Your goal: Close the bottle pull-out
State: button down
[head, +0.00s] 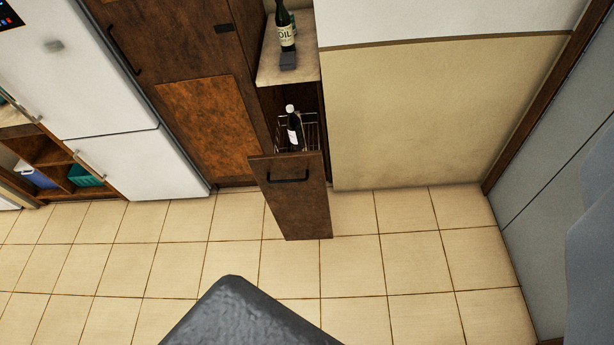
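The bottle pull-out (294,210) stands out from the narrow cabinet at the centre of the head view. Its brown front panel has a dark bar handle (288,179) near the top. Behind the panel, a wire rack (311,131) holds a dark bottle (293,130) with a white label and pale cap. The panel is apart from the cabinet, so the pull-out is open. My gripper's fingers are not in the picture.
A counter (300,66) above carries an oil bottle (286,30). A white fridge (90,90) and tall brown cabinet (200,110) stand left. A beige wall panel (420,115) and grey doors (560,190) are right. The tiled floor (400,265) before the pull-out looks clear.

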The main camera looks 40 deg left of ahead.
aim_at(293, 185)
jog(key=z, duration=0.4)
jog(key=k, duration=1.65)
jog(key=u, duration=1.45)
jog(key=i, duration=1.65)
jog(key=z, duration=0.05)
